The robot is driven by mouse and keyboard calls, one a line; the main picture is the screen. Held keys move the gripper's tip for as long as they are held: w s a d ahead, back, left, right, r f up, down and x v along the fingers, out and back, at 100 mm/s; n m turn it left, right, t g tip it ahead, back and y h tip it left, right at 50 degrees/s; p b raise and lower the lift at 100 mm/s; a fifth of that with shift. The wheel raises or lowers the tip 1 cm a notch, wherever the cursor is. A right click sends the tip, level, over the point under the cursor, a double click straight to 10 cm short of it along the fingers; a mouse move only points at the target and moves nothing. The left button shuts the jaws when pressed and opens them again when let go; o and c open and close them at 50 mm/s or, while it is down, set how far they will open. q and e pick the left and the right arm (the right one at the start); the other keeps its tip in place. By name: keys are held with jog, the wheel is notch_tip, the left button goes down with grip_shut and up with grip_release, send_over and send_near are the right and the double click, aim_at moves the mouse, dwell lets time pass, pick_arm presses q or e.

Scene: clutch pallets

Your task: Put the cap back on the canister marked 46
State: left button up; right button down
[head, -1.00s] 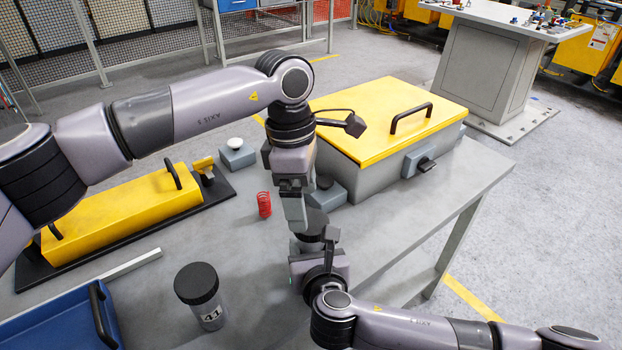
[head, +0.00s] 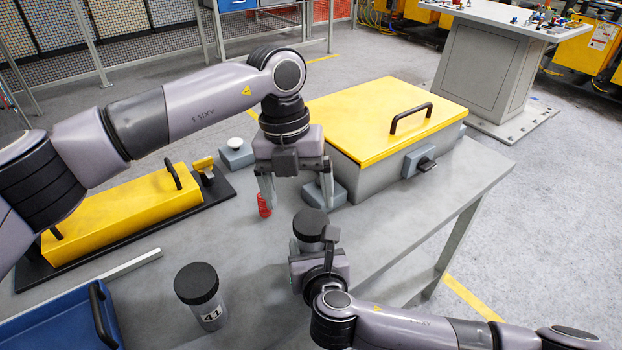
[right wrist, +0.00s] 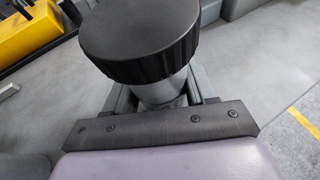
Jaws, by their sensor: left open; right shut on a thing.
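A grey canister (right wrist: 163,90) stands in my right gripper (right wrist: 160,100), which is shut on its body. A black ribbed cap (head: 311,224) sits on top of this canister; the cap also fills the top of the right wrist view (right wrist: 140,40). No number shows on the held canister, and how tightly the cap sits cannot be told. My left gripper (head: 297,194) is open and empty, fingers pointing down, above and slightly left of the cap and apart from it. Another canister (head: 209,312), marked 41 and with a black cap, stands upright at the front left.
A red spring (head: 264,205) stands behind the left gripper's finger. A grey case with a yellow lid (head: 370,120) stands at the back right. A yellow block (head: 125,213) on a black base and a blue tray (head: 60,320) lie left. The table right of the canister is clear.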

aim_at(311, 221)
pick_arm(q)
jog(key=n, duration=0.6)
jog(key=shift+d+r, duration=0.3)
jog(key=shift+r, duration=0.05)
jog(key=n, duration=0.2)
jog(key=n+y, duration=0.1)
jog(key=n, duration=0.1)
jog(key=shift+d+r+t, duration=0.4)
jog(key=shift+d+r+n, duration=0.15)
jog(key=shift+n, duration=0.6)
jog(key=shift+d+r+n, duration=0.15)
jog(key=shift+n, duration=0.6)
jog(key=shift+f, duration=0.1)
jog(key=shift+f, duration=3.95)
